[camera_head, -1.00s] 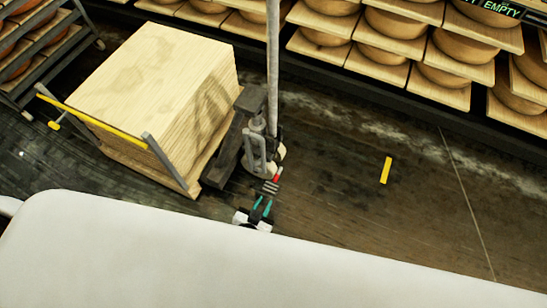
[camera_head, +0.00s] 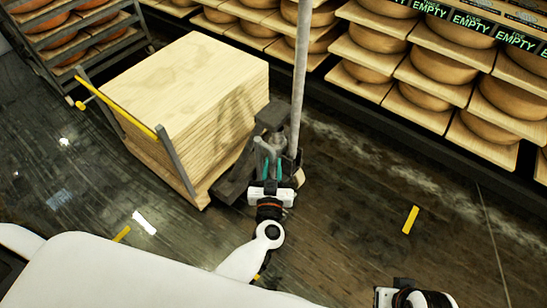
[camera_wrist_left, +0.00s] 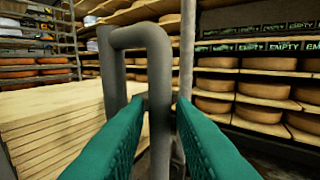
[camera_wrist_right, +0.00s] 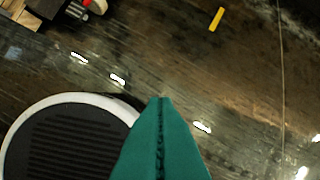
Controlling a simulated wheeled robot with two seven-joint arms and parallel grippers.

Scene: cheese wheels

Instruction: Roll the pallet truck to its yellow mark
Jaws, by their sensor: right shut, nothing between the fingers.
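The pallet truck (camera_head: 234,181) stands left of centre in the head view. It carries a tall stack of pale wooden boards (camera_head: 185,75). Its grey looped handle (camera_wrist_left: 159,70) rises at its near right end. My left gripper (camera_head: 271,168) is at this handle. In the left wrist view its teal fingers (camera_wrist_left: 160,106) stand apart on either side of the upright tube, with a thin gap seeming to show. The yellow mark (camera_head: 410,219) lies on the floor to the right, clear of the truck; it also shows in the right wrist view (camera_wrist_right: 216,19). My right gripper (camera_wrist_right: 160,100) is shut and empty.
Shelves of cheese wheels (camera_head: 440,65) line the back right. A grey post (camera_head: 300,75) stands behind the handle. A rack (camera_head: 75,35) is at the back left. A yellow bar on grey posts (camera_head: 118,112) borders the stack's left. Floor between truck and mark looks clear.

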